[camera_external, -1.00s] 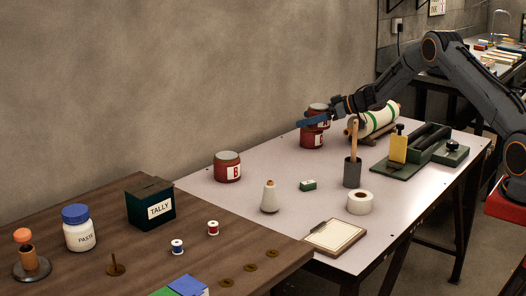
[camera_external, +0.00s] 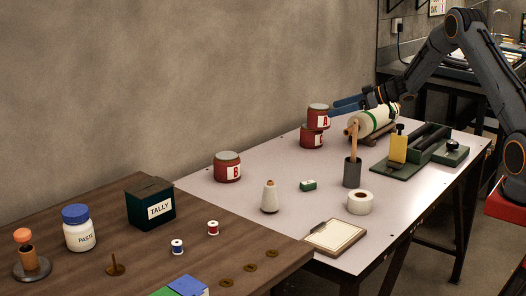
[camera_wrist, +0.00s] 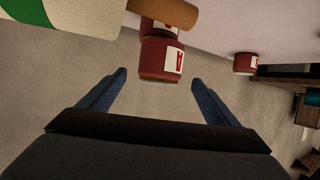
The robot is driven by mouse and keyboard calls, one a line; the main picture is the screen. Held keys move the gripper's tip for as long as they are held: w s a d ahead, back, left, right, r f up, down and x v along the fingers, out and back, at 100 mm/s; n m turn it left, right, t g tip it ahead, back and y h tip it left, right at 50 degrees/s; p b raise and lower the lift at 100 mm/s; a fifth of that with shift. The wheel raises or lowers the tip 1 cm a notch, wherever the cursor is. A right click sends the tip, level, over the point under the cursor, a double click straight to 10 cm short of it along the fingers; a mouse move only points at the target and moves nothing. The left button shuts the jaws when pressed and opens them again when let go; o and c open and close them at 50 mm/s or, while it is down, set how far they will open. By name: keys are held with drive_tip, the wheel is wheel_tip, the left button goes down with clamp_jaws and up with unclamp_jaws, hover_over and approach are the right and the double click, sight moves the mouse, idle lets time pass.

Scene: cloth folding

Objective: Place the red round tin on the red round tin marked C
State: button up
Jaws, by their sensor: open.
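A red round tin marked A (camera_external: 318,118) stands upright on top of the red round tin marked C (camera_external: 310,137) on the pale table, slightly offset to the right. Part of the C label is hidden or dim. My gripper (camera_external: 334,107) is open, just right of the A tin and apart from it. In the wrist view the A tin (camera_wrist: 158,58) lies ahead between the spread blue fingers, beyond their tips, with nothing held. A third red tin, marked B (camera_external: 228,168), stands apart, nearer the left end of the table.
A cream roll with green bands (camera_external: 373,120) lies on a cradle right of the stack. Table around the B tin is clear.

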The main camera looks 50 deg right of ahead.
drive_tip(key=s+a+r+m+g+h, duration=0.2)
drive_tip(key=s+a+r+m+h, duration=0.25)
drive_tip(key=a+h, duration=0.2)
drive_tip(key=s+a+f+g, duration=0.2)
drive_tip(key=s+a, duration=0.5)
drive_tip(key=s, duration=0.6)
drive_tip(key=s+a+f+m+g, duration=0.1)
drive_tip(key=s+a+g, duration=0.4)
drive_tip(key=s, duration=0.9)
drive_tip(key=s+a+f+g+y, duration=0.1)
drive_tip(key=s+a+f+g, duration=0.2)
drive_tip(key=s+a, duration=0.6)
drive_tip(key=s, duration=0.4)
drive_tip(key=shift+s+a+f+m+g, duration=0.2)
drive_tip(key=shift+s+f+m+g, duration=0.1)
drive_tip(key=shift+s+f+m, duration=0.1)
drive_tip(key=shift+r, duration=0.1)
drive_tip(key=shift+n, duration=0.85)
drive_tip(key=shift+s+a+r+p, duration=0.1)
drive_tip(key=shift+a+r+p, duration=0.3)
drive_tip(key=shift+a+p, duration=0.35)
drive_tip(key=shift+w+a+r+p, duration=0.1)
drive_tip(key=shift+a+r+p, duration=0.3)
drive_tip(key=shift+a+p, duration=0.3)
drive_tip(key=shift+s+a+r+p, duration=0.1)
drive_tip(key=shift+a+r+p, duration=0.3)
drive_tip(key=shift+a+p, duration=0.35)
